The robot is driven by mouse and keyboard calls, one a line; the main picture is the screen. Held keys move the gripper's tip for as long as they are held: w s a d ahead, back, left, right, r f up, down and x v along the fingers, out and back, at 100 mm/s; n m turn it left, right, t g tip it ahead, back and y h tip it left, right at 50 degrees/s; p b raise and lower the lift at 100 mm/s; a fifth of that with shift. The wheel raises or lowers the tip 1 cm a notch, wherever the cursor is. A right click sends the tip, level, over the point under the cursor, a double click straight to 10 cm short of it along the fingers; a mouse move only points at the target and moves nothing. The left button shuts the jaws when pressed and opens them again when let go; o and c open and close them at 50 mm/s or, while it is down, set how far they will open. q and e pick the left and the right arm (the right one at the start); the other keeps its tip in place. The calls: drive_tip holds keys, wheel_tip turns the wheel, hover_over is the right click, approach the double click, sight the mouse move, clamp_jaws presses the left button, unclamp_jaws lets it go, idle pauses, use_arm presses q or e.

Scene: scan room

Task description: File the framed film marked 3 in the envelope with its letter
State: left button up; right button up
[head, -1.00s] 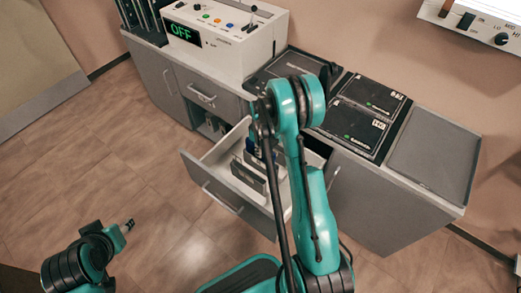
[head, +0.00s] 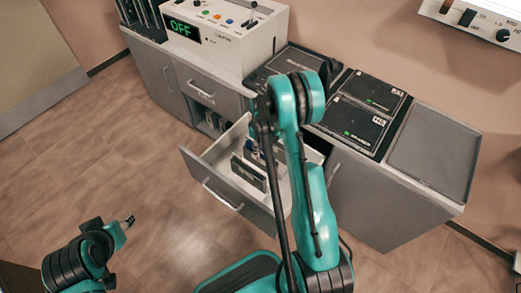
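My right arm reaches down over the open drawer (head: 228,193). My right gripper (head: 254,152) is small and mostly hidden behind the arm, inside the drawer. A dark-faced upright plate with a pale edge (head: 247,174) stands in the drawer just below it. I cannot tell whether the gripper touches or holds anything. A framed film marked 3 cannot be made out, and no envelope letter is readable. My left gripper (head: 128,220) is low at the left over the floor, away from the drawer; its finger opening is too small to judge.
Dark labelled flat cases (head: 368,93) lie on the counter beside an empty grey tray (head: 434,152). A white control box (head: 228,40) showing OFF stands at the back left, beside a rack of dark upright slots (head: 143,17). The floor at left is clear.

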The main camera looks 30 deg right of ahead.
wheel_tip(320, 180, up, 11)
drive_tip(key=shift+f, duration=0.15)
idle(0.4)
wheel_tip(320, 180, up, 6)
drive_tip(key=p, duration=0.4)
idle(0.4)
